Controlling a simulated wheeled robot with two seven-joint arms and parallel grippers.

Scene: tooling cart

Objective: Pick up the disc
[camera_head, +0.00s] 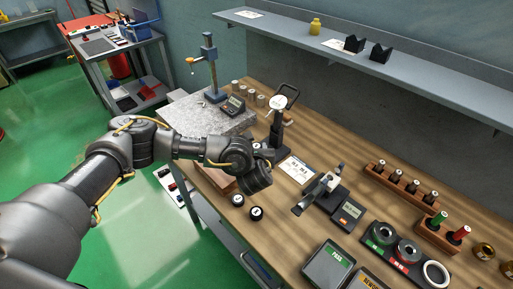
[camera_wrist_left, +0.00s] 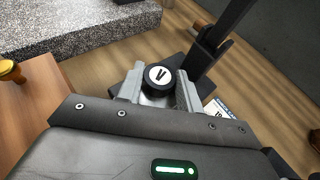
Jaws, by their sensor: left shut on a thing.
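My left gripper (camera_head: 258,178) reaches over the wooden bench from the left, near the dial gauge stand. In the left wrist view its two grey fingers (camera_wrist_left: 160,88) are shut on a black disc (camera_wrist_left: 160,76). That disc has a white face with a black mark like a "V". The hand hides the held disc in the head view. My right gripper is not in view.
A granite plate (camera_head: 190,113) lies behind the arm. The dial gauge stand (camera_head: 277,130) rises close beside the hand. A clamp-like device (camera_head: 320,190), trays of rings (camera_head: 405,250) and a PASS bin (camera_head: 328,265) stand to the right. A shelf (camera_head: 430,85) runs along the wall.

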